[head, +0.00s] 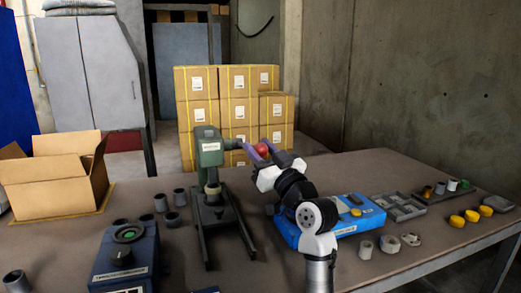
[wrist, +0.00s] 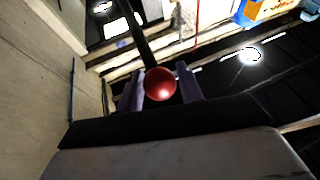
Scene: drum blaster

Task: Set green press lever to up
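The green press (head: 209,152) stands on the table left of centre in the head view, on a dark forked base. Its lever (head: 233,143) points right from the press head, roughly level, partly hidden by my gripper. The lever ends in a red ball knob (head: 269,147). My gripper (head: 259,149) is at the lever's end with its purple fingers on either side of the knob. In the wrist view the red knob (wrist: 160,85) sits between the two fingers, with the dark lever rod (wrist: 140,40) behind it. The fingers are apart, with a narrow gap showing on the right.
A blue box (head: 355,217) lies right of the press, behind my arm. A dark blue unit with a green button (head: 128,250) stands front left. An open carton (head: 55,178) is at the far left. Grey cylinders (head: 172,220), trays (head: 398,207) and yellow pieces (head: 471,215) lie around.

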